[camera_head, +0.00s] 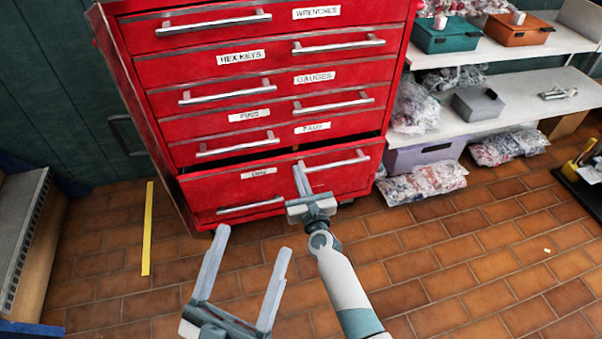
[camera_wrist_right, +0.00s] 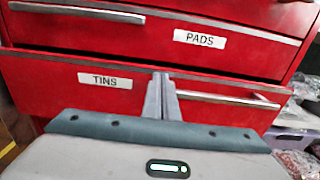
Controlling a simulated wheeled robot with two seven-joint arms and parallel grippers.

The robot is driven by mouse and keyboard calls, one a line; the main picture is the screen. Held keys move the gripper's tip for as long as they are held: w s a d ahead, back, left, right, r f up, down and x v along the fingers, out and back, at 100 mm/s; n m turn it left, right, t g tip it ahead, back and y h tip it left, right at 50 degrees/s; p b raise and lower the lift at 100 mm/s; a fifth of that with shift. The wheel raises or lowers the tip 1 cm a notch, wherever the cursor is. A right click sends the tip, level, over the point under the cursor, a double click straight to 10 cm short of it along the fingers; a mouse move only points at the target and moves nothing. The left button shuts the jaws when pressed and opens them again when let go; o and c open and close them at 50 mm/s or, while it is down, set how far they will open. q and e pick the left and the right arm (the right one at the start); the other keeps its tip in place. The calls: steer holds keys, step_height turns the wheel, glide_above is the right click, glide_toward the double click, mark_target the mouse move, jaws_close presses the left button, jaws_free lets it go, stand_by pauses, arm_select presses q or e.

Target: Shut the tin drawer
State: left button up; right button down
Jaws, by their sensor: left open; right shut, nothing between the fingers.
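The tin drawer (camera_head: 225,188), labelled TINS in the right wrist view (camera_wrist_right: 54,84), is a red drawer low in the red cabinet. It stands out a little, with a dark gap above its front edge. Its silver bar handle (camera_head: 340,162) is on the right half. My right gripper (camera_head: 303,180) is shut and empty, its fingertips in front of the drawer face, left of the handle; I cannot tell whether they touch it. They also show in the right wrist view (camera_wrist_right: 161,82). My left gripper (camera_head: 253,242) is open and empty, over the floor in front of the cabinet.
The PADS drawer (camera_head: 185,153) above looks shut. White shelves (camera_head: 530,100) with bins and bagged parts stand right of the cabinet. A yellow strip (camera_head: 147,228) lies on the tiled floor at left. A bench (camera_head: 22,235) stands at far left.

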arm_select(q)
steer(key=f+g, duration=0.1)
steer(key=w+f+p, duration=0.1)
steer(key=f+g, duration=0.1)
steer(key=shift+w+d+f+g+y, duration=0.3)
steer(key=shift+w+d+f, duration=0.05)
steer(key=shift+w, duration=0.05)
arm_select(e)
steer(key=v, duration=1)
steer(key=shift+s, duration=0.25)
steer(key=shift+d, duration=0.1)
